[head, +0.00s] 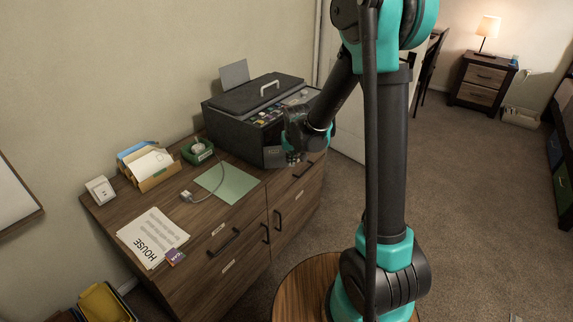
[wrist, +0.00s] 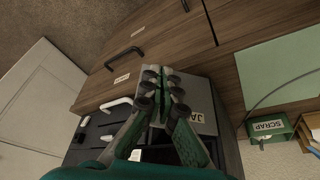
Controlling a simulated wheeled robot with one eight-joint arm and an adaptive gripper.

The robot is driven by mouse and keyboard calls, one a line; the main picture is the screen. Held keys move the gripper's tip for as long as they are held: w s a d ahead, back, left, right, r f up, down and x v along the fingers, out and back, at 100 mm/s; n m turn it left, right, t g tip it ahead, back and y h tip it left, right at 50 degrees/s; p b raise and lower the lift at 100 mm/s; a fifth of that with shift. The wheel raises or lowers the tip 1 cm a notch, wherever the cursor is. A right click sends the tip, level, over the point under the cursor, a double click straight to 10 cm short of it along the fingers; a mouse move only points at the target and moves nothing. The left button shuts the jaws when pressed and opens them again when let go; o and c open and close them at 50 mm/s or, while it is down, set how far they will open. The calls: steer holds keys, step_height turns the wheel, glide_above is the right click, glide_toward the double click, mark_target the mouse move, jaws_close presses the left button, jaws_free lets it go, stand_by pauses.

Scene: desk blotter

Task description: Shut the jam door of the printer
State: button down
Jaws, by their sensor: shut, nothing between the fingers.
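The dark grey printer (head: 232,125) stands at the far end of the wooden desk. A dark panel (head: 273,157) shows low on its front, just left of my gripper (head: 292,157). In the wrist view, a panel with a white label starting "JA" (wrist: 197,121), which looks like the jam door, lies behind my gripper (wrist: 160,86). My fingers are shut and empty, and they cover part of the panel and its label. I cannot tell whether they touch it, nor how far the door stands open.
Colored cartridges (head: 268,116) show in the printer below its lid handle (head: 270,87). A green sheet (head: 227,182), a green scrap box (head: 197,151), a paper tray (head: 150,165) and printed pages (head: 152,238) lie on the desk. Drawer handles (head: 277,221) project at the desk front.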

steer(key=w+n+g+y, duration=0.1)
steer(key=w+n+y, duration=0.1)
steer(key=w+n, duration=0.5)
steer(key=shift+w+n+y, duration=0.3)
steer(key=shift+w, duration=0.75)
steer(key=shift+d, duration=0.15)
